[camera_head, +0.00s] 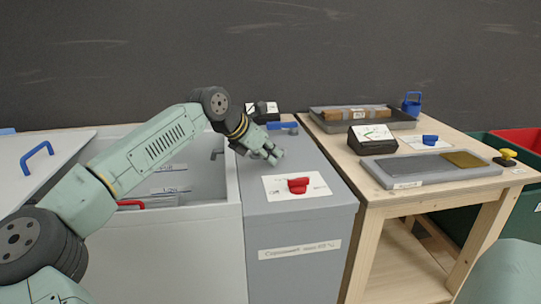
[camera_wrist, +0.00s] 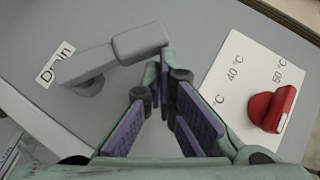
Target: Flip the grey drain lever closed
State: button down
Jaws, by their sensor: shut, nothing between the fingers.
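The grey drain lever (camera_wrist: 112,54) shows in the wrist view on a grey panel, beside a small label (camera_wrist: 56,64) reading "Drain". Its round pivot is at the lower left and its thicker block end points to the upper right. My gripper (camera_wrist: 162,70) is shut and empty, with its fingertips just beside the block end of the lever. I cannot tell whether they touch. In the head view my gripper (camera_head: 276,157) is low over the top of the grey cabinet (camera_head: 310,218), and the lever cannot be made out there.
A red knob (camera_head: 298,186) on a white temperature card sits near the gripper, to its right in the wrist view. A blue handle (camera_head: 284,126) is farther back. An open white basin (camera_head: 155,205) lies to the left and a wooden table (camera_head: 335,150) to the right.

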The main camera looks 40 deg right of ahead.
aim_at(280, 148)
jog(key=shift+d+r+p, duration=0.1)
jog(key=shift+d+p, duration=0.55)
jog(key=shift+d, duration=0.4)
jog(key=shift+w+d+p, duration=0.2)
jog(key=shift+d+p, duration=0.45)
jog(key=shift+d, duration=0.3)
jog(key=shift+d+f, duration=0.2)
jog(key=shift+d, duration=0.05)
dwell(1.0)
jog(key=shift+a, duration=0.1)
dwell(1.1)
